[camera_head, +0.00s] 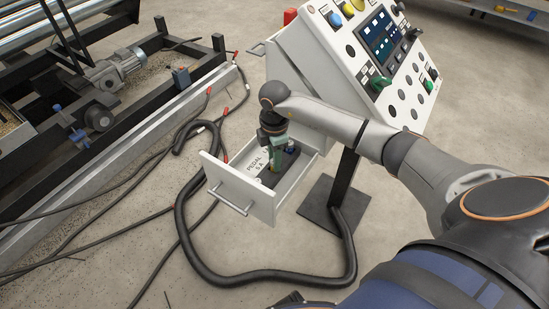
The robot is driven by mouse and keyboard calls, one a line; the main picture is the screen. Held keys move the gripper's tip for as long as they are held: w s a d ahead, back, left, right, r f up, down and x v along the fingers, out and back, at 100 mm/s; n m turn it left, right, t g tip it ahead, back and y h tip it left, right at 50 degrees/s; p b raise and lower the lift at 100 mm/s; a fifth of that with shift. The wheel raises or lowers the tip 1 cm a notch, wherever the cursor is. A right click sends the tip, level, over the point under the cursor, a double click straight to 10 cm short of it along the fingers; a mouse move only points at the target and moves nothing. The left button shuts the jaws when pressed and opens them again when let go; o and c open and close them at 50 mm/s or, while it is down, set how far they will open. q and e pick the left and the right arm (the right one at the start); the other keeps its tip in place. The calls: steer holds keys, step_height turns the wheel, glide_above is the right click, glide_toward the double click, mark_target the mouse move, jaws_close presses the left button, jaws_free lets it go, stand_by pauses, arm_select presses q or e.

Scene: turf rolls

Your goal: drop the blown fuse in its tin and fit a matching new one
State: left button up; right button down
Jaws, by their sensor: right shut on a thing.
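My right gripper (275,160) reaches down into an open drawer (238,192) of the control console. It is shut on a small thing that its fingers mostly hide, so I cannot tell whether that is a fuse. A white label (257,163) in the drawer reads "PEDAL 5 A". Dark and green parts lie around and under the fingertips, too small to tell apart. I cannot make out a fuse or a tin clearly. My left gripper is not in view.
The sloped console (345,60) with buttons and a screen stands behind the drawer on a dark foot plate (325,205). A thick black hose (185,235) and several cables lie on the floor at left. A machine frame (60,130) stands further left.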

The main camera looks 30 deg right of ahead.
steer(key=c, duration=0.7)
jaws_free()
steer(key=shift+f, duration=0.1)
steer(key=shift+r, duration=0.45)
step_height(320, 180, up, 12)
steer(key=shift+f+p, duration=0.25)
steer(key=shift+p, duration=0.8)
